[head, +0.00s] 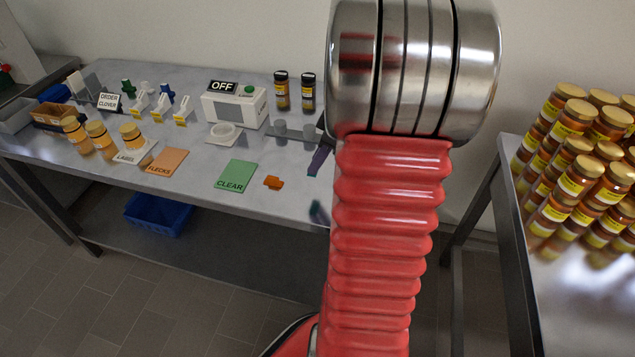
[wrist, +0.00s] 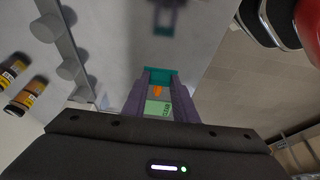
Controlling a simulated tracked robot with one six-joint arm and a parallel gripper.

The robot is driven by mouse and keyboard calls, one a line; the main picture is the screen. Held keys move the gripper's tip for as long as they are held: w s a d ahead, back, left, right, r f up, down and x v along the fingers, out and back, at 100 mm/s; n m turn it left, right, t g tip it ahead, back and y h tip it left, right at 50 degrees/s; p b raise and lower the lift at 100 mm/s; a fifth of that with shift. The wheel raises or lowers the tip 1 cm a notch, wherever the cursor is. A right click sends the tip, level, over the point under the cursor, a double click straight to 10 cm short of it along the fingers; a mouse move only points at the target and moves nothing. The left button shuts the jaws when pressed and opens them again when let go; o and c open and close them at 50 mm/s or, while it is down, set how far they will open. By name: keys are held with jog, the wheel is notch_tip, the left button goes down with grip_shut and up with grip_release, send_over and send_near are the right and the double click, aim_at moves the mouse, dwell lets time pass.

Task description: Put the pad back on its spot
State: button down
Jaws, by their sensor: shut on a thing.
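My gripper (wrist: 158,82) has two purple fingers and is shut on a small teal pad (wrist: 158,73) that spans their tips. In the head view, the fingers (head: 319,160) show just left of my red arm, with teal (head: 312,169) at their end. The pad is held above the right part of the grey table (head: 200,80); the exact height is hard to tell. A fainter purple and teal shape on the table surface looks like the gripper's reflection. I cannot make out which place is the pad's spot.
An orange patch (head: 273,183) lies beside the green CLEAR card (head: 236,175). Further left are the FLECKS card (head: 167,161) and several jars. A grey strip with pegs (head: 279,129), two dark jars (head: 282,90) and a white box (head: 234,106) stand behind. Stacked jars (head: 575,180) fill the right table.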

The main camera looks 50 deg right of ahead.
jog(key=shift+f, duration=2)
jog(key=shift+f, duration=1.85)
jog(key=shift+f, duration=0.1)
jog(key=c, duration=1.4)
grip_release()
jog(key=shift+c, duration=0.2)
jog(key=v, duration=1.2)
